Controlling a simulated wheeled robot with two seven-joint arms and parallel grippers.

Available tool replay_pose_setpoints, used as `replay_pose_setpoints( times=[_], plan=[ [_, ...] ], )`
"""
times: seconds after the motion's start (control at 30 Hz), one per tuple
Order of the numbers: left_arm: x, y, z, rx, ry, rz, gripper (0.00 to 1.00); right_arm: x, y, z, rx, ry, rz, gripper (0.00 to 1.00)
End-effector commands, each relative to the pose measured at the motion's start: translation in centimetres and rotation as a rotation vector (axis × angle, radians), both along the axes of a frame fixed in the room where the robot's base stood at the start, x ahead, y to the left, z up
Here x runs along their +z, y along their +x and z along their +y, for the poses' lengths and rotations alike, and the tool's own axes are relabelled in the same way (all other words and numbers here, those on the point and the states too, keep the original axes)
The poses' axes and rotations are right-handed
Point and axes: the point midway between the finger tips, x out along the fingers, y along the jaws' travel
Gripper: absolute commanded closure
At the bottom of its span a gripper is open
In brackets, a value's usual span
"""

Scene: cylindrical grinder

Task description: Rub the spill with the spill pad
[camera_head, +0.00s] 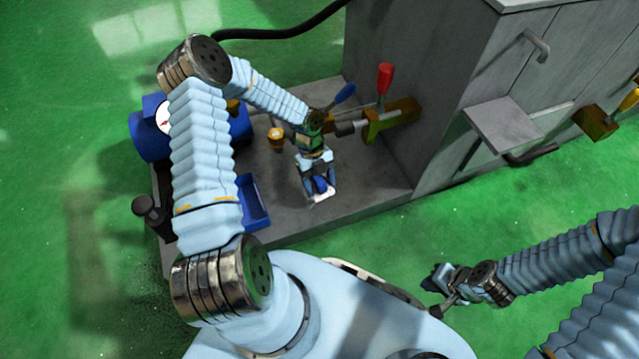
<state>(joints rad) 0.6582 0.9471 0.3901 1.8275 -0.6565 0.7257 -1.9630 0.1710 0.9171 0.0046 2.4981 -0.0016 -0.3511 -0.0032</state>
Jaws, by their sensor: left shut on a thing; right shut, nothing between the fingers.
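My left gripper (318,186) reaches down over the grey machine bed. It is shut on a small white and blue thing, which looks like the spill pad (323,194). The pad is at or just above the bed surface; I cannot tell if it touches. I cannot make out a clear spill on the bed; the gripper and pad hide the part beneath them. My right gripper (438,281) is shut and empty over the green floor at the lower right.
The grey bed (372,187) is bare right of the pad. Blue machine parts (150,130) and a black knob (147,206) are at the left.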

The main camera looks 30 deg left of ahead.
Motion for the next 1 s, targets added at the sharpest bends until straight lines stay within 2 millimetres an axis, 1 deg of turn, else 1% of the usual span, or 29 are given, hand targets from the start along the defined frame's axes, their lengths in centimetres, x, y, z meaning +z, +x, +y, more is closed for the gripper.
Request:
replay_pose_setpoints(
  times=[0.27,0.6,1.0],
  plan=[
    [0.1,0.0,0.0,0.0,0.0,0.0,0.8,0.1,0.0,0.0,0.0,0.0,0.0,1.0],
    [3.0,0.0,0.0,0.0,0.0,0.0,0.8,2.1,0.0,0.0,0.0,0.0,0.0,1.0],
    [3.1,0.2,0.0,0.019,-0.001,-0.001,0.8,1.8,0.0,0.0,0.0,0.0,0.0,1.0]
  ],
)
